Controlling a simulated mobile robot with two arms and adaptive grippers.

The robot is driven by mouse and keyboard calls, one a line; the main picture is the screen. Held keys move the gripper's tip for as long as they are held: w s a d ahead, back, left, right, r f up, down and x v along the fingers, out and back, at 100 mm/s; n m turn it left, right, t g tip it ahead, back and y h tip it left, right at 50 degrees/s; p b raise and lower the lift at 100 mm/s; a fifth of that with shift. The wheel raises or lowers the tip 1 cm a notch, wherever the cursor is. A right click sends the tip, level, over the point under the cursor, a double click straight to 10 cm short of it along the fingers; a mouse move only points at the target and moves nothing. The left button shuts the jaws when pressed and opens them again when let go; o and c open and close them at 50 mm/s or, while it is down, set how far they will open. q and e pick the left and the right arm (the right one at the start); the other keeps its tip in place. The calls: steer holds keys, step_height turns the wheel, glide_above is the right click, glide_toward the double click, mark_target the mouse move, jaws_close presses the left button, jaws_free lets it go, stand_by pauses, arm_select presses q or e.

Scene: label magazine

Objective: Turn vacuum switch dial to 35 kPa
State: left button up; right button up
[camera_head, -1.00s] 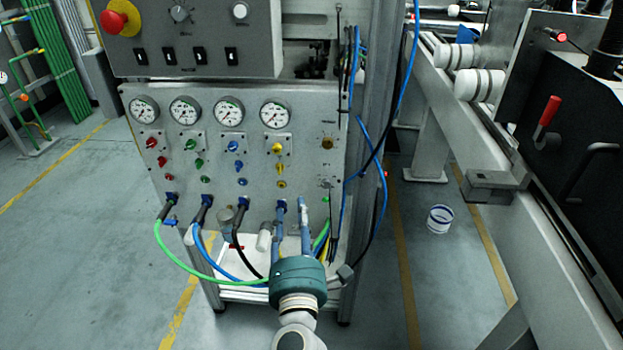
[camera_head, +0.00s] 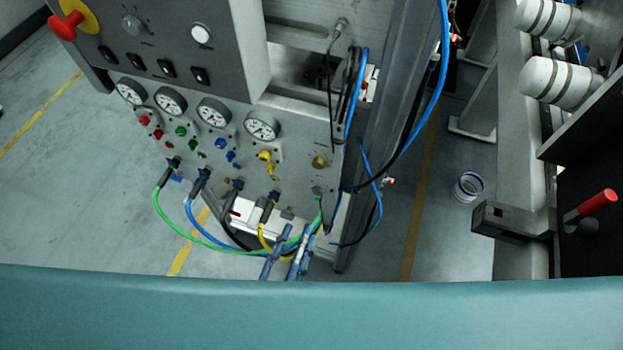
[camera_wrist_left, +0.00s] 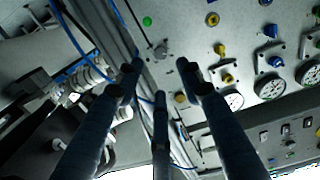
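The grey control panel (camera_head: 290,160) carries a row of round gauges, coloured knobs and a brass-yellow knob (camera_head: 319,162) at its right side. I cannot read a kPa scale or tell for certain which knob is the vacuum switch dial. My left gripper (camera_head: 290,238) has its dark blue fingers in front of the panel's lower right part. In the left wrist view the fingers are spread, with nothing seen held between them. My right gripper is not in view.
Green, blue, black and yellow hoses (camera_head: 205,235) loop below the panel near my fingers. More blue and black cables (camera_head: 362,110) hang by the grey post at its right. A white tape-like ring (camera_head: 468,187) lies on the floor. A teal surface fills the head view's bottom.

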mark_target(317, 193)
arm_select(q)
steer(key=b+x, duration=0.2)
steer(key=x, duration=0.8)
steer(key=shift+a+b, duration=0.1)
steer(key=shift+b, duration=0.2)
jaws_close()
